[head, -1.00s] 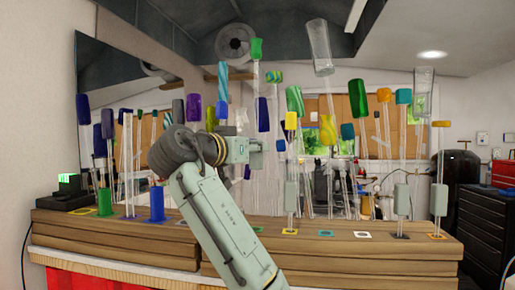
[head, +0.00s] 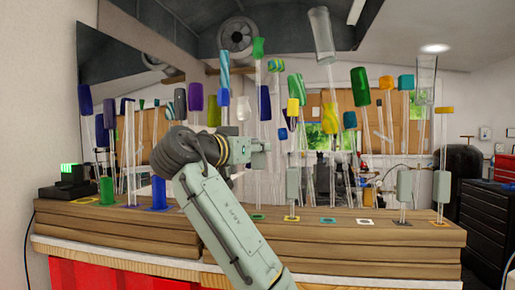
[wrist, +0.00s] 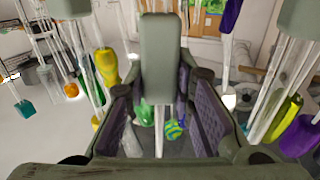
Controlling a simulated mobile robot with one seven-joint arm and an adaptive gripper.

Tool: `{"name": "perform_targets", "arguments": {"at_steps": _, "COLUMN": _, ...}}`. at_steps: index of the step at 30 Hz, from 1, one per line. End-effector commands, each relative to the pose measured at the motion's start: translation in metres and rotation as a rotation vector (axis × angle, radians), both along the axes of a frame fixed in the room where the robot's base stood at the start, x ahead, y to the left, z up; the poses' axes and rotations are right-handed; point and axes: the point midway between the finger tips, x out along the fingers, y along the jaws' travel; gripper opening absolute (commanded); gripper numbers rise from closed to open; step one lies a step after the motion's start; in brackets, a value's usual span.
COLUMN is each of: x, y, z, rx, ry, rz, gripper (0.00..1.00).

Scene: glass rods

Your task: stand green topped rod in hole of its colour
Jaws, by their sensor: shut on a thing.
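The green-topped rod (head: 258,48) is clear and upright in the head view, rising above my gripper. My gripper (head: 262,150) is shut on the rod. The wrist view shows a grey-green grip block (wrist: 160,58) between my two fingers (wrist: 162,110). A small green-framed hole (head: 258,217) lies on the wooden bench, below my gripper in the picture. The rod's lower end is too faint to tell whether it is in the hole or above it.
The wooden bench (head: 340,240) carries a row of framed holes. A rod with a grey block (head: 292,185) stands just right; others (head: 404,185) stand farther right. Green (head: 105,190) and blue (head: 158,193) sockets stand left. Many coloured-top rods crowd behind.

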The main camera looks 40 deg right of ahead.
Motion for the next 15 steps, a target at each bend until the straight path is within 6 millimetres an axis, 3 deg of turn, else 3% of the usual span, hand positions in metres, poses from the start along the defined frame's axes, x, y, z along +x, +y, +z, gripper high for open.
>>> {"name": "perform_targets", "arguments": {"at_steps": 15, "x": 0.000, "y": 0.001, "z": -0.028, "rx": 0.001, "ry": 0.000, "rz": 0.000, "gripper": 0.00}}
